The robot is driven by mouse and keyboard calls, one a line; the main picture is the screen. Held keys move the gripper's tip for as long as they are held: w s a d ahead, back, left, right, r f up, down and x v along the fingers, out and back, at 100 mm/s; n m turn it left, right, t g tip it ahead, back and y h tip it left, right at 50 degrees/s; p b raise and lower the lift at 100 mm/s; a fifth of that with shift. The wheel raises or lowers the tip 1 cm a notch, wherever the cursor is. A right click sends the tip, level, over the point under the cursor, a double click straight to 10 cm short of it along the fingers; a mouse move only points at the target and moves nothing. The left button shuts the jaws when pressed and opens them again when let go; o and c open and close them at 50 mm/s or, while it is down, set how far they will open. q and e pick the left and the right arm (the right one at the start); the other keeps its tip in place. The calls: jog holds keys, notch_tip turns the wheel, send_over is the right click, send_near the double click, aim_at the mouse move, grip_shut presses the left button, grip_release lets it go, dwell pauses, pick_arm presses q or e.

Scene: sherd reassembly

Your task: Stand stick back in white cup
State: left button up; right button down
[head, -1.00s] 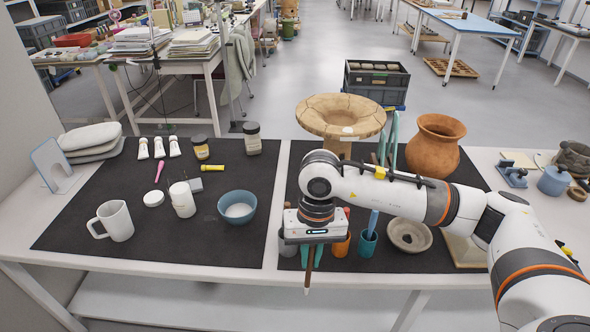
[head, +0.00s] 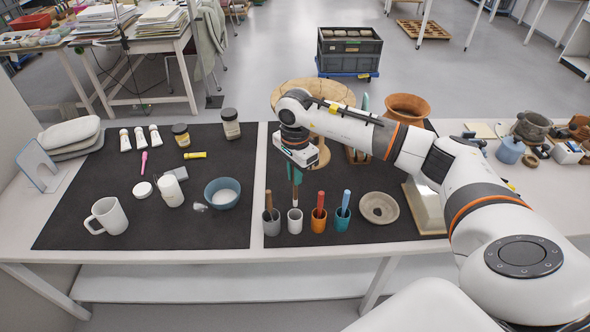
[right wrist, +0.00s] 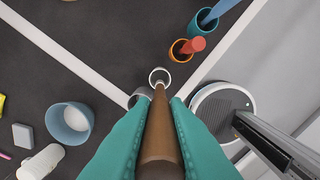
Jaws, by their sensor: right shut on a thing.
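My right gripper (head: 296,176) is shut on a brown stick (head: 295,193) and holds it roughly upright over the white cup (head: 295,223). In the right wrist view the teal fingers (right wrist: 160,108) pinch the stick (right wrist: 161,135) from both sides. Its far end lies at the near rim of the white cup (right wrist: 160,71), whose opening still shows. I cannot tell whether the tip is inside or just above the rim. My left gripper is not in view.
A grey cup (head: 271,229) with a brown stick stands close left of the white cup. An orange cup (head: 318,226) with a red stick and a teal cup (head: 342,225) with a blue stick stand right.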

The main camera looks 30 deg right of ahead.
aim_at(295, 206)
jog(key=shift+f+b, duration=0.75)
jog(key=shift+f, duration=0.75)
notch_tip(295, 206, down, 7)
jog(key=b, duration=0.6)
jog(key=shift+r, duration=0.1)
jog(key=c, duration=1.3)
grip_release()
jog(key=shift+c, duration=0.2)
notch_tip(295, 206, up, 12)
jog(key=shift+b, duration=0.65)
